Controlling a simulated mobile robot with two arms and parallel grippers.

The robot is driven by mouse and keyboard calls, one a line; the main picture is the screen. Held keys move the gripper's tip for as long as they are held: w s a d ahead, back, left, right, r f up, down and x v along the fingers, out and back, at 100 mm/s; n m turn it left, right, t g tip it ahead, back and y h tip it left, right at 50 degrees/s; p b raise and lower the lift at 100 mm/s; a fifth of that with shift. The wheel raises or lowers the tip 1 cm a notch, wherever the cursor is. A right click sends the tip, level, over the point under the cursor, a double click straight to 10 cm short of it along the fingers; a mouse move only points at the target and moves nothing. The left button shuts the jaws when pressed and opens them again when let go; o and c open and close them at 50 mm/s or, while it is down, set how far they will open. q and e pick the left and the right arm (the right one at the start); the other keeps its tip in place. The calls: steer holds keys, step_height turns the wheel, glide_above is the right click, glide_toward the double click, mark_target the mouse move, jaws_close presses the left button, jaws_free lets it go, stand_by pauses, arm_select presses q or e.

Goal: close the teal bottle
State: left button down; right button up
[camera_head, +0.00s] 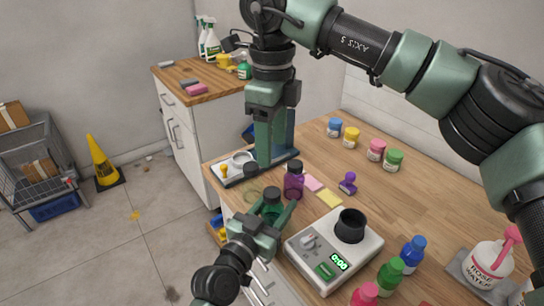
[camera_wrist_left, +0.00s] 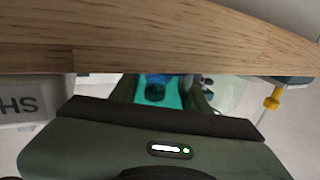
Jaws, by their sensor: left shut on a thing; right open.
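The teal bottle (camera_head: 271,207), with a dark top, is upright between the fingers of my left gripper (camera_head: 272,214), close to the counter's near left edge. In the left wrist view teal (camera_wrist_left: 172,97) shows between the fingers, around a dark round part (camera_wrist_left: 155,92); I cannot tell whether it is a cap or the open mouth. My right gripper (camera_head: 264,163) is open and points down behind the bottle. A small dark round piece (camera_head: 250,169) sits by its fingertips; I cannot tell if it is a cap.
A purple bottle (camera_head: 293,184) stands right of the teal one. A scale (camera_head: 318,262) with a black cup (camera_head: 351,226), a purple stamp (camera_head: 347,182) and several small jars are on the counter (camera_head: 405,199).

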mark_target(266, 219)
arm_select(q)
steer(key=c, duration=0.6)
jaws_free()
steer(key=b+v, duration=0.1)
steer(key=v, duration=0.6)
steer(key=shift+s+a, duration=0.25)
steer(key=shift+s, duration=0.05)
